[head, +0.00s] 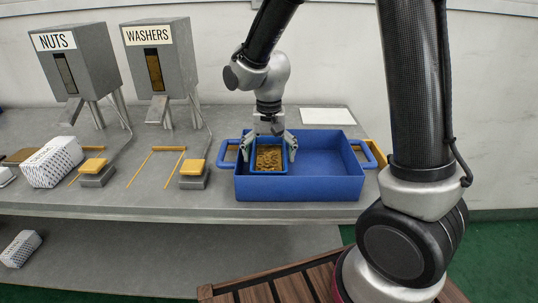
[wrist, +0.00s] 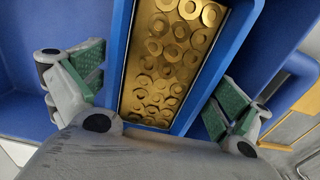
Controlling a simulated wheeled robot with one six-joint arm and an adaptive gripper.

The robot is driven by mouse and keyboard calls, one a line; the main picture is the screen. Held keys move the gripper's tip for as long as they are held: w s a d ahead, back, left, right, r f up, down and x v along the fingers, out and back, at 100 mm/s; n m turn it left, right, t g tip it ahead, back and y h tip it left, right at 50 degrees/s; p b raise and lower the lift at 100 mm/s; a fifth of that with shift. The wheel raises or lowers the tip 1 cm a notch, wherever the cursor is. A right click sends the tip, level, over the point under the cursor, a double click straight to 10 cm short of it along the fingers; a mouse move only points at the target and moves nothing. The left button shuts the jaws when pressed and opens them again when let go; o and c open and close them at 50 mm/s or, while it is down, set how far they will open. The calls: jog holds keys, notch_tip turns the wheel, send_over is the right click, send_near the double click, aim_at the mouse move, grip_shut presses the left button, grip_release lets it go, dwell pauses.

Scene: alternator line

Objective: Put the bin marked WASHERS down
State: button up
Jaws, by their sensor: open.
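A small blue bin (head: 284,167) filled with brass-coloured washers (head: 269,157) stands inside the left part of a larger blue tote (head: 325,188). My gripper (head: 268,147) is over the bin, pointing down. Its two fingers are on either side of the bin. In the wrist view the washers (wrist: 170,60) lie between the green finger pads of my gripper (wrist: 160,92), and gaps show between the pads and the bin walls (wrist: 118,50). The gripper is open. The bin's underside and any marking on it are hidden.
The tote's right half is empty. Dispensers labelled NUTS (head: 78,65) and WASHERS (head: 160,58) stand to the left, with yellow-topped blocks (head: 194,167) before them. A white patterned box (head: 52,162) is at far left. A white sheet (head: 327,116) lies behind the tote.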

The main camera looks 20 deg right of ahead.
notch_tip(320, 180, up, 12)
jog(key=s+d+r+n+t, duration=0.1)
jog(key=s+d+r+t, duration=0.1)
jog(key=s+d, duration=0.6)
jog(key=s+d+r+n+t, duration=0.2)
jog(key=s+d+r, duration=0.1)
jog(key=s+d, duration=0.5)
jog(key=s, duration=0.3)
jog(key=shift+s+d+r+n, duration=0.15)
jog(key=shift+s+r+n, duration=0.1)
jog(key=shift+n, duration=0.05)
